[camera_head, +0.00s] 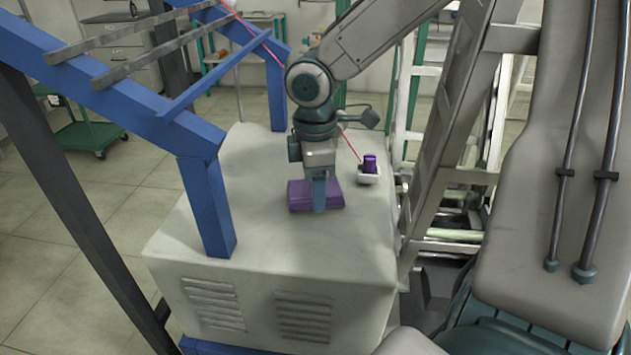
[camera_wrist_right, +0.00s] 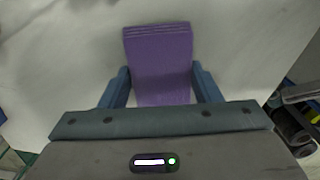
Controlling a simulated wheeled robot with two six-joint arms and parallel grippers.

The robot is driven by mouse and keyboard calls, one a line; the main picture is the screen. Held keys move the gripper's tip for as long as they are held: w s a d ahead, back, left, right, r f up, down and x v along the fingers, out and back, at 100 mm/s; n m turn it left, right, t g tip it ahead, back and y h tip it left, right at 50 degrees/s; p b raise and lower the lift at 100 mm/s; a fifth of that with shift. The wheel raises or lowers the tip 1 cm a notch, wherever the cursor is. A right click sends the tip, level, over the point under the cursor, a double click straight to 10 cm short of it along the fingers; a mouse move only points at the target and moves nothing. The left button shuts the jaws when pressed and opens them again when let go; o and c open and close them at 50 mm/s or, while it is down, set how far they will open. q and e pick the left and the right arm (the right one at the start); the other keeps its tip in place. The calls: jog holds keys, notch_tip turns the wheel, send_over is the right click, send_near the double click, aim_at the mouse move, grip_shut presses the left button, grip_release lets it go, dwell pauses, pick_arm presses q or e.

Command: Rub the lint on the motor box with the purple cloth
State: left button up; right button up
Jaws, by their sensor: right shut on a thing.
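The purple cloth (camera_head: 301,196) is a folded rectangular pad on top of the pale motor box (camera_head: 262,245). My right gripper (camera_head: 320,195) points down over the box top and is shut on the cloth. In the right wrist view the cloth (camera_wrist_right: 160,65) sits between the two blue fingers (camera_wrist_right: 163,88) and reaches out beyond them. The cloth appears to lie on or just above the box surface; I cannot tell which. No distinct lint shows on the box top; any under the cloth is hidden. My left gripper is not in view.
A purple bobbin (camera_head: 370,162) stands in a small white holder (camera_head: 368,177) to the right on the box, with a red thread running up from it. A blue frame (camera_head: 207,200) rises at the box's left. The front of the box top is clear.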

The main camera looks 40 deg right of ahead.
aim_at(335, 189)
jog(key=shift+f, duration=0.35)
jog(key=shift+s+d+r, duration=0.15)
jog(key=shift+s+d, duration=0.2)
jog(key=shift+s, duration=0.15)
jog(key=shift+s+d+p, duration=0.55)
jog(key=shift+s+d, duration=0.2)
jog(key=shift+s, duration=0.15)
